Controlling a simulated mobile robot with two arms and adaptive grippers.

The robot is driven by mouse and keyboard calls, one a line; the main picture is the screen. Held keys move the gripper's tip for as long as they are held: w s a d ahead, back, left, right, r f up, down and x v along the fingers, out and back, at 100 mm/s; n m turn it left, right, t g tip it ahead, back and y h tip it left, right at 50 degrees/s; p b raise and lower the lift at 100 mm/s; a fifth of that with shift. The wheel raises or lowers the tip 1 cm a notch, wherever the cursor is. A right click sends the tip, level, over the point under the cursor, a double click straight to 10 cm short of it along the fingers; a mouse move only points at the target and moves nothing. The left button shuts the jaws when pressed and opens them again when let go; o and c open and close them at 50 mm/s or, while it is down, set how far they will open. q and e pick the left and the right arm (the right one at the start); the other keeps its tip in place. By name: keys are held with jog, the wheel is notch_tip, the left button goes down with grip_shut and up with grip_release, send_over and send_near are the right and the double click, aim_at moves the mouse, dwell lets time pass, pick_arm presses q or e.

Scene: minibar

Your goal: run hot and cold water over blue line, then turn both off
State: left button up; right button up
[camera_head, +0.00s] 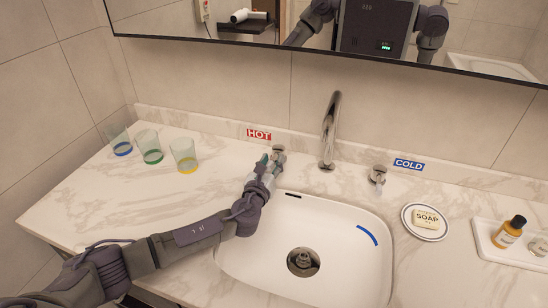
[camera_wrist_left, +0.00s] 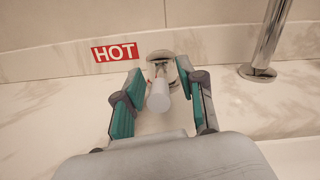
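The hot tap handle (camera_wrist_left: 158,97) stands beside the red HOT label (camera_head: 259,134) at the back of the counter. My left gripper (camera_head: 268,162) is at this handle; in the left wrist view its fingers (camera_wrist_left: 159,78) are open on both sides of it, with gaps visible. The cold tap handle (camera_head: 377,176) stands by the blue COLD label (camera_head: 409,164), with no gripper near it. The spout (camera_head: 329,135) rises between the handles; no water shows from it. The blue line (camera_head: 367,235) is a short curved mark on the sink's right inner wall. My right gripper is not in view.
The white sink (camera_head: 260,265) has a drain (camera_head: 303,262) in its middle. Three glasses (camera_head: 150,146) stand on the left counter. A soap dish (camera_head: 426,235) and a tray with bottles (camera_head: 508,232) are at the right. A mirror (camera_head: 240,30) hangs above.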

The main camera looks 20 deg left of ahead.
pick_arm(q)
jog(key=shift+w, duration=1.15)
jog(key=shift+s, duration=0.1)
jog(key=c, duration=0.7)
jog(key=shift+r, duration=0.1)
grip_shut()
jog(key=shift+a, duration=0.1)
